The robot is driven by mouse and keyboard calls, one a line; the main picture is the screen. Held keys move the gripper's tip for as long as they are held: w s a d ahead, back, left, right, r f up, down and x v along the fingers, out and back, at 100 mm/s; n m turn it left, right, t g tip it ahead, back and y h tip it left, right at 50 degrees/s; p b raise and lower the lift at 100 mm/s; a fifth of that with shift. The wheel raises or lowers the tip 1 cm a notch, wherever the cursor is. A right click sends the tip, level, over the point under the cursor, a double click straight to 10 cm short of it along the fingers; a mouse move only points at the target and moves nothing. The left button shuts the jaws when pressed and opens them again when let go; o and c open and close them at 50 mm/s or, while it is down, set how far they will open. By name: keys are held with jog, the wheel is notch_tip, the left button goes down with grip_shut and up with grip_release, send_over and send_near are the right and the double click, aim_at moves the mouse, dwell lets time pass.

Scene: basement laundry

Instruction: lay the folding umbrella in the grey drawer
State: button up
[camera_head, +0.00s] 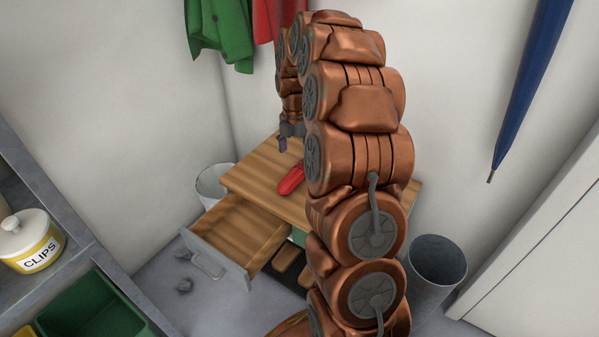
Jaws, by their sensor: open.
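A red object, seemingly the folding umbrella (291,180), lies on the wooden top of a small table (258,170). My arm hides part of the tabletop beside it. The drawer (214,257) below the tabletop is pulled out towards the lower left. It has a grey front with a handle and a bare wooden inside that looks empty. My gripper (283,145) points down above the tabletop, just behind and left of the red object. It is small in view, looks open and empty, and is apart from the red object.
A white bin (212,182) stands left of the table and a grey bin (437,262) right of it. Green (220,30) and red clothes hang behind. A blue umbrella (530,80) hangs at right. A clips jar (32,241) and green crate (98,305) are at lower left.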

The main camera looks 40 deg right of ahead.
aim_at(299, 166)
jog(key=shift+w+d+f+n, duration=0.15)
jog(key=shift+d+f, duration=0.1)
jog(key=shift+d, duration=0.15)
jog(key=shift+w+d+f+n, duration=0.1)
jog(key=shift+d+f+n, duration=0.1)
jog(key=shift+d, duration=0.15)
jog(key=shift+d+f+b, duration=0.1)
jog(key=shift+f+b, duration=1.65)
jog(key=shift+f, duration=2.05)
jog(key=shift+w, duration=0.1)
jog(key=shift+r, duration=0.1)
grip_shut()
